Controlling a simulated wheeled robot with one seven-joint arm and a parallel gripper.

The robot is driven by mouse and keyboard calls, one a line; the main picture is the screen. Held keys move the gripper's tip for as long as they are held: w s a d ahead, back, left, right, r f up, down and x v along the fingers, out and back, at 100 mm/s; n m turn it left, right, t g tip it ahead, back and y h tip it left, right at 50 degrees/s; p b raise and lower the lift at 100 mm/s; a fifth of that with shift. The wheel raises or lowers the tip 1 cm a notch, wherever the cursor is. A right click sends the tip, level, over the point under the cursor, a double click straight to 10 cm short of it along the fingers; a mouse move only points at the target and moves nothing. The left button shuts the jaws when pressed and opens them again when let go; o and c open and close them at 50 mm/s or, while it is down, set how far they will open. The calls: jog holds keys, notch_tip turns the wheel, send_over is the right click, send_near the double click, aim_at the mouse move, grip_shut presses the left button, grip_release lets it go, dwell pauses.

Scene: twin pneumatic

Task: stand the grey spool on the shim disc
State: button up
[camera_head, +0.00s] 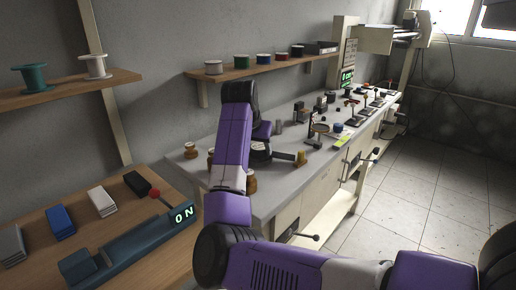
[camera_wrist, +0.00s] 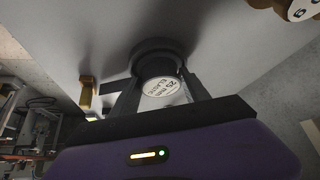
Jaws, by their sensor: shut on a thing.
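My gripper (camera_wrist: 163,95) is shut on the grey spool (camera_wrist: 172,68), a dark grey round piece whose white end label reads "25 mm ELASTIC" in the wrist view. A wide dark round rim (camera_wrist: 155,48) shows just beyond the spool, close to the grey bench top; I cannot tell whether it is the spool's flange or the shim disc. In the head view my gripper (camera_head: 260,150) is low over the near part of the bench, and my own arm partly hides what it holds. I cannot make out the shim disc for certain in either view.
Brown spools (camera_head: 191,150) stand near the bench's left end; one (camera_wrist: 302,8) shows at the wrist view's upper right. A brass-tipped fixture (camera_head: 300,158) is close to the right of my gripper. Tools crowd the farther bench. The wooden table (camera_head: 130,228) holds a lever device.

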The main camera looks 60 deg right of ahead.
jog(key=o, duration=1.5)
jog(key=shift+r, duration=0.1)
jog(key=shift+a+r, duration=0.15)
jog(key=shift+r, duration=0.15)
jog(key=p+v, duration=0.1)
jog(key=v, duration=1)
jog(key=shift+r, duration=0.15)
